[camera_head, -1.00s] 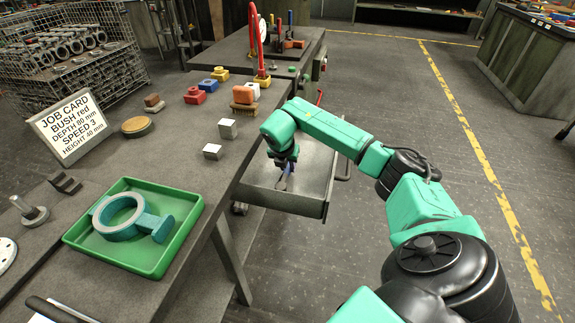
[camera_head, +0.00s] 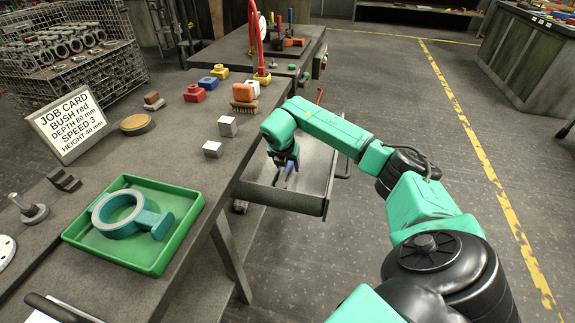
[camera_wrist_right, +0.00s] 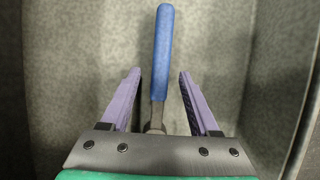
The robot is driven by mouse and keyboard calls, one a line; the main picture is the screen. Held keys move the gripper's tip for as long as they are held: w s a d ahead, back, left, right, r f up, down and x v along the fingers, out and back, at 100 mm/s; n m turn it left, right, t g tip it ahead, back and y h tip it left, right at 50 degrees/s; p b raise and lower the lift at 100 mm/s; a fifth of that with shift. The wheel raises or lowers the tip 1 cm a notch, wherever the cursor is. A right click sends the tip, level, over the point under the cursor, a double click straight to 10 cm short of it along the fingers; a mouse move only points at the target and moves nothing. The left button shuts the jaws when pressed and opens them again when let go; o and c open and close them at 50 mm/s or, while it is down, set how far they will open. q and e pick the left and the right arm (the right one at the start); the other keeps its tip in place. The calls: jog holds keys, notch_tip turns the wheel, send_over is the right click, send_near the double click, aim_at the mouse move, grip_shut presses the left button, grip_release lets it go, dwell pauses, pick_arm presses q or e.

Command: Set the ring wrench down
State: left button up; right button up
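A tool with a blue handle (camera_head: 289,168) and a metal shank, which I take for the ring wrench, is at the open drawer (camera_head: 318,208) under the bench. In the right wrist view the blue handle (camera_wrist_right: 163,55) runs between my right gripper's fingers, with a gap on each side. My right gripper (camera_head: 286,170) is open over the drawer; its two purple fingers (camera_wrist_right: 160,75) stand apart around the handle. The tool's far end is hidden under the gripper, so its ring does not show. My left gripper is not in view.
A green tray (camera_head: 150,262) with a teal ring-shaped part (camera_head: 122,215) sits on the bench. A job card (camera_head: 68,122), a round wooden-topped disc (camera_head: 136,124), metal cubes (camera_head: 228,126) and coloured blocks stand around it. The drawer's walls surround my right gripper. The floor at right is clear.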

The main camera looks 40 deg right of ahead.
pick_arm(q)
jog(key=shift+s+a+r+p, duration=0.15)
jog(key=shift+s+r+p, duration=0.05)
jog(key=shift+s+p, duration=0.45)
pick_arm(e)
jog(key=v, duration=1.4)
jog(key=shift+r, duration=0.25)
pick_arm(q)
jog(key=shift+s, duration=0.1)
pick_arm(e)
jog(key=shift+a, duration=0.15)
